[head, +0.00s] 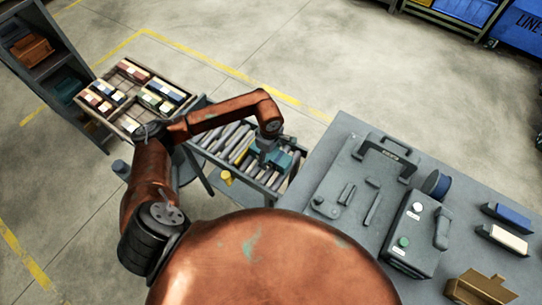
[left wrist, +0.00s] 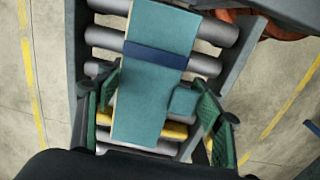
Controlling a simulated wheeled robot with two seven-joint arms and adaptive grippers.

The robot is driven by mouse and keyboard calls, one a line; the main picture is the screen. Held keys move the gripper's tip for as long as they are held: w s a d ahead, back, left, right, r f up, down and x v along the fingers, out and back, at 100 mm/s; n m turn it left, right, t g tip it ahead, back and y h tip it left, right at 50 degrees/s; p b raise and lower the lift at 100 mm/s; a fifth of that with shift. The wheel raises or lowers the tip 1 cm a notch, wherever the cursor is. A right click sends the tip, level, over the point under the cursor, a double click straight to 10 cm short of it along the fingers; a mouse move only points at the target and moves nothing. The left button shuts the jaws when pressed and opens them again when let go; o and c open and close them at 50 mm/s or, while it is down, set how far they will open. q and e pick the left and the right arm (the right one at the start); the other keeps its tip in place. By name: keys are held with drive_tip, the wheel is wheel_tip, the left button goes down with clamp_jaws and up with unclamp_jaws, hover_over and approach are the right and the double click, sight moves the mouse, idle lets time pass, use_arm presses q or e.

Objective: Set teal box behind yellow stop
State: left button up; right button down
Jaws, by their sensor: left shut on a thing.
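The teal box (head: 284,160) is over the right end of a roller conveyor in the head view. In the left wrist view the teal box (left wrist: 150,75) is long, with a dark blue band across it and a small teal block on its right side. My left gripper (head: 268,146) is shut on the box, its green-padded fingers (left wrist: 160,105) on either side. I cannot tell whether the box touches the rollers. A yellow bar (left wrist: 176,131), perhaps the yellow stop, lies across the rollers, partly hidden beneath the box. My right gripper is not in view.
The roller conveyor (head: 213,139) has grey side rails. A tray of small coloured boxes (head: 130,94) stands at its left. A grey workbench (head: 345,140) with a control box (head: 413,238) and tools is close on the right. A yellow piece (head: 226,177) shows at the conveyor's near side.

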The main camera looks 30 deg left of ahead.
use_arm(q)
drive_tip(key=shift+f+b, duration=0.35)
drive_tip(key=shift+b, duration=0.05)
idle(0.4)
drive_tip(key=o, duration=1.2)
drive_tip(key=o, duration=0.5)
drive_tip(key=shift+r, duration=0.1)
